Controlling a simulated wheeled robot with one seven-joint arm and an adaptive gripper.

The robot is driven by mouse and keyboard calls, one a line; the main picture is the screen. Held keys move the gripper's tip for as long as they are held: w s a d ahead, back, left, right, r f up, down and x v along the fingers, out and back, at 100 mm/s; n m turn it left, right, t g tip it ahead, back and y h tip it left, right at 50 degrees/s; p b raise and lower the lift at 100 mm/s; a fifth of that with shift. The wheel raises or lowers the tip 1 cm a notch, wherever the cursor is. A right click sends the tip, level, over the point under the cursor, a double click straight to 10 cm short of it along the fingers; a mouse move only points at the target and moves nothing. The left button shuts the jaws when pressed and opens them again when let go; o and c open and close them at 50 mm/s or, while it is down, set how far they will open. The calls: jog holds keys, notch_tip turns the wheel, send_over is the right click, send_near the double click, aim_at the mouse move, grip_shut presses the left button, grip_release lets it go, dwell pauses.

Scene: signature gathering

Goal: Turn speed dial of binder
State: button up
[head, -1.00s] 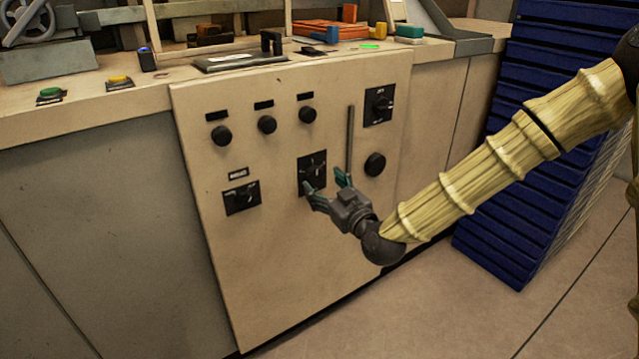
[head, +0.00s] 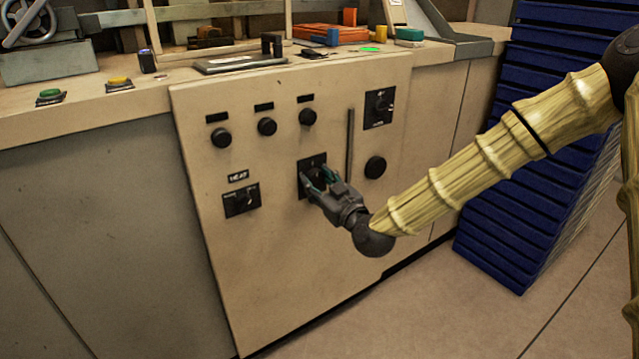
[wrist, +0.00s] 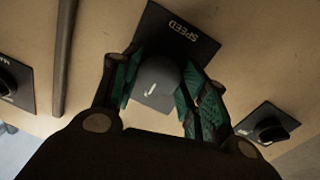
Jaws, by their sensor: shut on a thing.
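The speed dial is a round dark knob (wrist: 157,78) on a black plate marked SPEED (wrist: 188,30) in the wrist view. In the head view the same black plate (head: 305,191) is on the front panel of the binder (head: 270,270), mostly covered by my gripper. My gripper (head: 322,176) is at the plate, its two green-padded fingers on either side of the knob. The fingers also show in the wrist view (wrist: 160,90), shut on the knob. The knob's far side and its exact contact with the pads are partly hidden.
A HEAT dial (head: 242,200) is to the left and another dial (head: 379,107) is at the upper right. A round black knob (head: 375,167) and a vertical slot (head: 350,143) are close on the right. Blue stacked trays (head: 550,130) stand beside my arm.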

jog(key=shift+m+p, duration=0.35)
jog(key=shift+m, duration=0.05)
jog(key=shift+r+m+p, duration=0.15)
jog(key=shift+m+p, duration=0.3)
jog(key=shift+m, duration=0.15)
jog(key=m+p, duration=0.2)
jog(key=m, duration=0.1)
jog(key=m+g+p, duration=0.1)
jog(key=m, duration=0.5)
jog(key=shift+d+p, duration=0.1)
jog(key=shift+p, duration=0.3)
jog(key=shift+m, duration=0.3)
jog(key=o, duration=1)
jog(key=shift+o, duration=0.2)
